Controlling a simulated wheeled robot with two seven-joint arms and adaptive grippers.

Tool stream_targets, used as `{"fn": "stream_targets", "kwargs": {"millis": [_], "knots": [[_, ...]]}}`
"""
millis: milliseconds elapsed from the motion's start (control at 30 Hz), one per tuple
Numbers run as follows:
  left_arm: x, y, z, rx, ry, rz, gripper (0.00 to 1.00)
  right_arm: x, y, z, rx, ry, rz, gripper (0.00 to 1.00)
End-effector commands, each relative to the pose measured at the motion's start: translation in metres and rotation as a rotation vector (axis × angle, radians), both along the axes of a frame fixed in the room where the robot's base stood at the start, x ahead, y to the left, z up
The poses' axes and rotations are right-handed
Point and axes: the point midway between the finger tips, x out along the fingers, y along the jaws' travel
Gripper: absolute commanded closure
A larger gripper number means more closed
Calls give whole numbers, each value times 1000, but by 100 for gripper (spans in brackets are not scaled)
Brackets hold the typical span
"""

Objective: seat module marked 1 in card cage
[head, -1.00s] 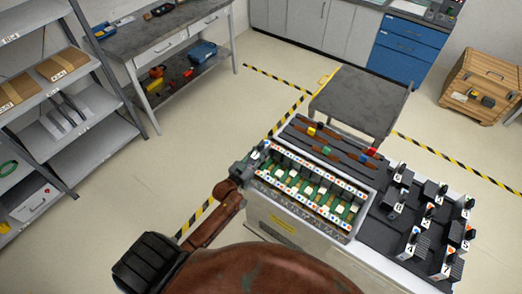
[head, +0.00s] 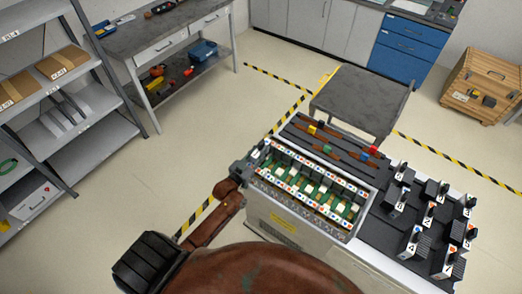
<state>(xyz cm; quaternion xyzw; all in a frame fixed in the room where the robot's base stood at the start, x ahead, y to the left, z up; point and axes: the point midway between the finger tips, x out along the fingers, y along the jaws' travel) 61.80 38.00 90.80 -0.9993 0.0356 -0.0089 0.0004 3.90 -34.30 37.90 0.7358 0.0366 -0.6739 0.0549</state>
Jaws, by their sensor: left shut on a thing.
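The card cage (head: 292,216) is an open grey box on a cart, with green boards and rows of white, red and blue marks inside. My left gripper (head: 254,160) is at the cage's left end, shut on a small dark module with a white face (head: 262,150). The module is at the cage's left end; I cannot read its mark or tell how deep it sits, and the gripper partly hides it. Several other black modules with white faces (head: 411,240) stand on the dark tray (head: 377,238) right of the cage. My right gripper is not in view.
Brown strips with coloured blocks (head: 328,148) lie behind the cage. A grey cart (head: 360,100) stands beyond. A shelf rack (head: 70,125) is at left, a workbench (head: 165,35) behind, a wooden crate (head: 480,85) at right. The floor between is clear.

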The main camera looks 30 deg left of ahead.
Motion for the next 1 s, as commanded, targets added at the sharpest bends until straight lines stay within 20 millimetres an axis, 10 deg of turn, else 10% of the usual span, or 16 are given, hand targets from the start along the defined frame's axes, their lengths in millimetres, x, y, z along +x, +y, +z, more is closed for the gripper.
{"fn": "stream_targets", "kwargs": {"millis": [1000], "knots": [[-5,-5,-25,-3,31,-3,100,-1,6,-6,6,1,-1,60]]}}
